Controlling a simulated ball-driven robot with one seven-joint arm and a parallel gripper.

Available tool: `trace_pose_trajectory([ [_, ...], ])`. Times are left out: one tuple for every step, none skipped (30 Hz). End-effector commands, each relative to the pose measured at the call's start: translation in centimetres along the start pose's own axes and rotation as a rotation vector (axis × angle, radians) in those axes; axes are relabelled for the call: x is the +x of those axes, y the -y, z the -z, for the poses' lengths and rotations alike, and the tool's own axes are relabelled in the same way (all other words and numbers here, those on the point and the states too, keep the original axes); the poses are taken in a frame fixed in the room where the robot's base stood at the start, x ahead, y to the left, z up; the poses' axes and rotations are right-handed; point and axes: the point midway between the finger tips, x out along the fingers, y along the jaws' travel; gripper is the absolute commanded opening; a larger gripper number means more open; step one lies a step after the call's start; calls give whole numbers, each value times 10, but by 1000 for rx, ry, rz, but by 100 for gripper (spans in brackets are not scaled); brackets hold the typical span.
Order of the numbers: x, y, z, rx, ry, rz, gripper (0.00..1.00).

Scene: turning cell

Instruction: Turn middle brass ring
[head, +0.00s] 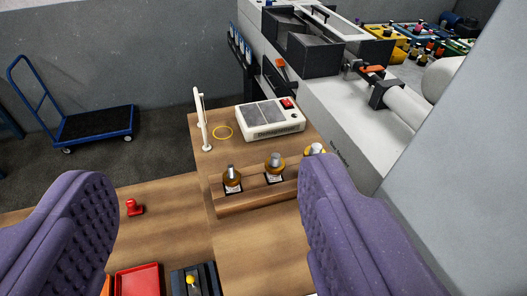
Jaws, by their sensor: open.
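Three brass rings stand in a row on a wooden block (258,199) on the bench. The middle brass ring (274,161) has a grey metal stem on top and a small dark-and-white label below. The left ring (232,175) looks alike. The right ring (313,149) is partly hidden behind the right finger. My gripper (208,220) is open and empty, its two purple padded fingers wide apart in the foreground. The rings lie beyond the fingertips, nearer the right finger. No contact shows.
A red knob (134,207), red tray (138,280) and dark box (190,282) lie lower left. A large machine (345,130) stands right.

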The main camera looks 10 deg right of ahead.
Motion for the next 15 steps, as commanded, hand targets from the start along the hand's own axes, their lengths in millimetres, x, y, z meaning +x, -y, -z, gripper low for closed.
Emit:
trace_pose_trajectory([
  [0,0,0,0,0,0,69],
  [0,0,0,0,0,0,69],
  [0,0,0,0,0,0,69],
  [0,0,0,0,0,0,69],
  [0,0,0,1,1,0,69],
  [0,0,0,1,1,0,69],
  [0,0,0,1,1,0,69],
  [0,0,0,1,1,0,69],
  [1,0,0,1,2,0,69],
  [2,0,1,3,5,0,69],
  [5,-1,2,6,11,-1,69],
  [11,-2,5,13,23,-1,69],
  [18,-4,7,20,37,-2,69],
  [26,-6,10,30,55,-3,69],
  [40,-9,14,46,85,-5,69],
])
